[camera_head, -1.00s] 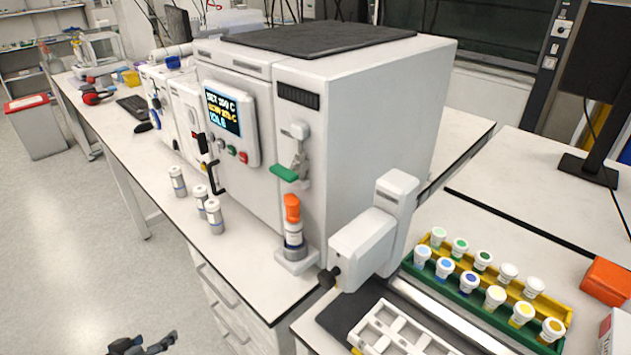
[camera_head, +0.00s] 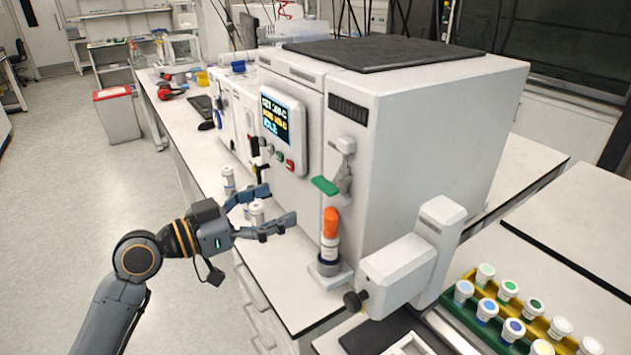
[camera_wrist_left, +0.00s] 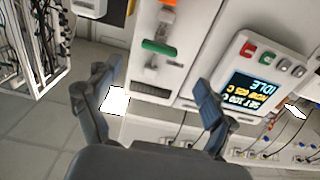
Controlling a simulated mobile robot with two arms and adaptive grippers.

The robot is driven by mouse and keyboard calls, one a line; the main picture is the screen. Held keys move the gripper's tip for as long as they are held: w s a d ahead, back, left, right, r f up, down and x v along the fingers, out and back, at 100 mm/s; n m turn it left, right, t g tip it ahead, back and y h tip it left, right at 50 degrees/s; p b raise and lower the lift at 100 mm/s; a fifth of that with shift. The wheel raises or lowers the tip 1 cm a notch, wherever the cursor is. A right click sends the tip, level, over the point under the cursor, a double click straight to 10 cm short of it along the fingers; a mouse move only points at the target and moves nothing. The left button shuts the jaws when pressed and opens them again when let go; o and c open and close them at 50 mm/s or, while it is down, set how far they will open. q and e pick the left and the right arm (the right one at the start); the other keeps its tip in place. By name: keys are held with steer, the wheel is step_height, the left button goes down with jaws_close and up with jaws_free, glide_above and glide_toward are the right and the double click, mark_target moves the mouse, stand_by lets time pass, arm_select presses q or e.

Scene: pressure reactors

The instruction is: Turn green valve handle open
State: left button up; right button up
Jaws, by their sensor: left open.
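The green valve handle (camera_head: 325,186) sticks out from the front of the white reactor (camera_head: 345,100), below a light grey valve body. It also shows in the wrist view (camera_wrist_left: 160,47), as a flat green bar above the gap between the fingers. My left gripper (camera_head: 280,205) is open and empty, to the left of the handle and slightly lower, apart from it. Its two fingers point toward the reactor front. They also frame the wrist view (camera_wrist_left: 157,95). My right gripper is not in view.
A bottle with an orange cap (camera_head: 330,222) stands in a holder below the handle. White vials (camera_head: 228,178) stand on the bench near my fingers. A white boxy unit (camera_head: 400,275) with a dark knob projects at right. A green and yellow rack (camera_head: 462,300) holds several vials.

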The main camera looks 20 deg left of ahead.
mark_target(319, 188)
arm_select(q)
steer(key=p+x, duration=0.2)
steer(key=x, duration=0.5)
steer(key=shift+w+d+r+p, duration=0.1)
steer(key=shift+w+d+p, duration=0.15)
steer(key=shift+w+p, duration=0.1)
steer(key=shift+w+d, duration=0.3)
steer(key=shift+w, duration=0.05)
steer(key=c, duration=1.1)
steer(key=shift+c, duration=0.2)
